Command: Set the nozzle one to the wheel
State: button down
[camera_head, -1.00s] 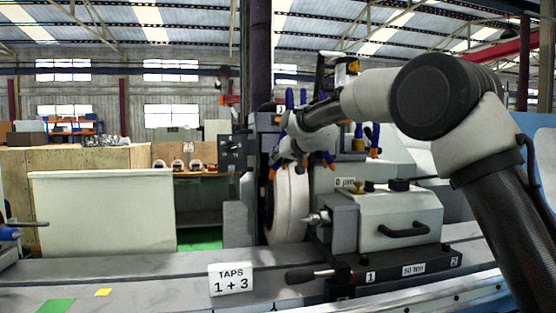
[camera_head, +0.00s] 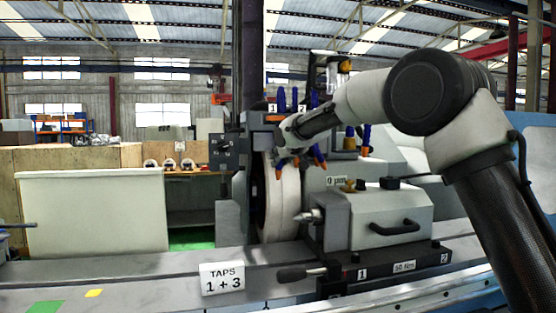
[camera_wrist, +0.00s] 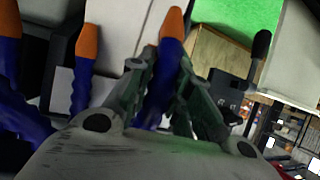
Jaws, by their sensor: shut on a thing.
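The pale grinding wheel (camera_head: 284,205) stands upright in the middle of the head view. Blue hoses with orange tips hang around its top, one tip (camera_head: 281,163) in front of the wheel and another (camera_head: 319,162) to its right. My gripper (camera_head: 285,137) is at the hoses above the wheel. In the wrist view my gripper (camera_wrist: 168,88) is shut on a blue nozzle (camera_wrist: 168,68), whose orange tip (camera_wrist: 173,24) sticks out past the fingers. Two more orange-tipped hoses stand to the left there. I cannot read which number the held nozzle bears.
A grey headstock (camera_head: 385,220) with a black handle and a pointed centre sits right of the wheel. A "TAPS 1 + 3" sign (camera_head: 222,279) stands on the machine table. A control box (camera_head: 222,153) stands left of the wheel, close to my gripper.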

jog(key=c, duration=1.3)
grip_release()
jog(key=v, duration=1.2)
